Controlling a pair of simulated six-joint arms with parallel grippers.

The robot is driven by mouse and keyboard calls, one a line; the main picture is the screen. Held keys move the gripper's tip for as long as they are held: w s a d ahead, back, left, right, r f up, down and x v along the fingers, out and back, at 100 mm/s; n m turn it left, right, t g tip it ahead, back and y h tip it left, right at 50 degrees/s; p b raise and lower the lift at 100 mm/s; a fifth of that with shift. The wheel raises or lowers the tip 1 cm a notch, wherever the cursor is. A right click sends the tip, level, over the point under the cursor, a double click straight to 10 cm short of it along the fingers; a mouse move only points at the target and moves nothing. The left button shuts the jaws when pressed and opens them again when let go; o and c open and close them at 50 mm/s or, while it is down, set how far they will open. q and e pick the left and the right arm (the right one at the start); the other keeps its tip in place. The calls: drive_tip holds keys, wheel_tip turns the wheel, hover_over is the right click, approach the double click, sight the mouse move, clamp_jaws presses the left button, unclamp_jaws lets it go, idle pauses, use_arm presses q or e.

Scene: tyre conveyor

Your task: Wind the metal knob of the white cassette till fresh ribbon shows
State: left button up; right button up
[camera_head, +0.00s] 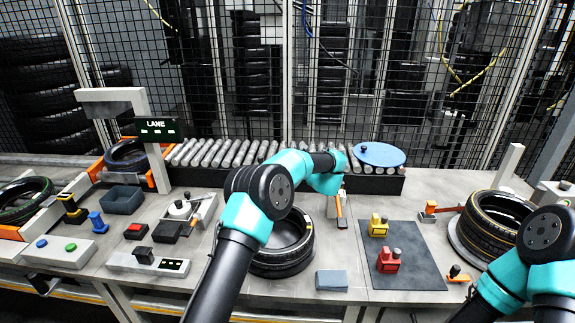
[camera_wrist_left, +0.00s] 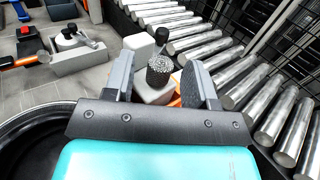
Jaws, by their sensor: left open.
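The white cassette (camera_wrist_left: 138,48) is in the left wrist view, just beyond my left gripper (camera_wrist_left: 163,78). Its knurled metal knob (camera_wrist_left: 160,69) appears between the two open fingers, with a visible gap on each side. I cannot tell how deep the knob sits between them. The ribbon cannot be made out. In the head view my left wrist reaches over the back middle of the bench and mostly hides the cassette there. My right arm enters at the right edge of the head view; its gripper is out of frame.
A tyre (camera_head: 284,262) lies below my left arm. A dark mat (camera_head: 412,272) bears red and yellow pieces. Another tyre (camera_head: 490,225) lies at right.

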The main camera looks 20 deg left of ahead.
use_arm(q)
drive_tip(key=shift+c, duration=0.2)
drive_tip(key=c, duration=0.9)
drive_tip(key=shift+w+n+g, duration=0.1)
drive_tip(key=shift+n+g, duration=0.2)
drive_tip(key=shift+g, duration=0.1)
drive_tip(key=shift+w+d+n+g+y, duration=0.15)
drive_tip(key=shift+n+g+y, duration=0.65)
drive_tip(key=shift+n+g, duration=0.8)
drive_tip(key=shift+w+g, duration=0.1)
drive_tip(key=shift+g, duration=0.7)
drive_tip(key=shift+n+g, duration=0.5)
drive_tip(key=shift+g, duration=0.3)
